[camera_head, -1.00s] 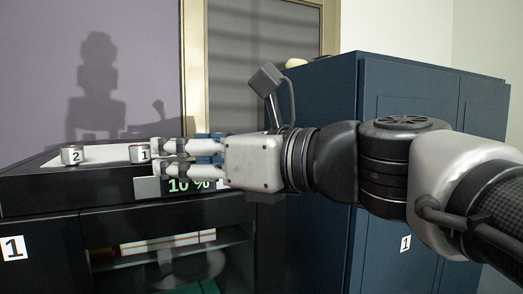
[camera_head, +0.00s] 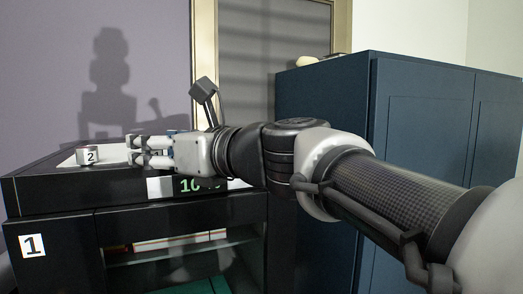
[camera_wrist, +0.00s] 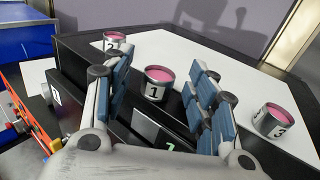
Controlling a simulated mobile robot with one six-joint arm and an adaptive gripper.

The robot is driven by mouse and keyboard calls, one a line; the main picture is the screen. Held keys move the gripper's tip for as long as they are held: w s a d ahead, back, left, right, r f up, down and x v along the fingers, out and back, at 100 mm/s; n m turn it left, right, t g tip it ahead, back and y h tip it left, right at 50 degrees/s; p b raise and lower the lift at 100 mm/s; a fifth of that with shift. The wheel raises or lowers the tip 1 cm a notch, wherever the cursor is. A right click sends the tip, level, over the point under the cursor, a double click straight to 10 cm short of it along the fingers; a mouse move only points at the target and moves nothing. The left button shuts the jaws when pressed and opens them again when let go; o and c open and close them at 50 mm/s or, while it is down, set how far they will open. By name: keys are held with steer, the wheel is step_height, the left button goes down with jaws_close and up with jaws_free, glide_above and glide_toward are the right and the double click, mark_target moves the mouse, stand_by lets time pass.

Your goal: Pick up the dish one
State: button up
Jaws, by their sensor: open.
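Dish one is a small metal cup with pink contents and a "1" label (camera_wrist: 156,92). It stands upright on the white-topped surface in the wrist view, between my gripper's two fingers (camera_wrist: 155,73), which are spread with space on each side of it. In the head view my gripper (camera_head: 134,151) reaches left over the dark cabinet's top and mostly hides dish one. A dish labelled 2 (camera_head: 88,155) stands left of the fingertips; a dish with a 2 also shows at the upper left of the wrist view (camera_wrist: 115,42).
A display (camera_head: 190,185) sits on the cabinet front below my gripper. A tall blue cabinet (camera_head: 325,110) stands to the right.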

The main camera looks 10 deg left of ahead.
steer(key=c, duration=1.1)
steer(key=shift+c, duration=0.3)
steer(key=shift+r, duration=0.1)
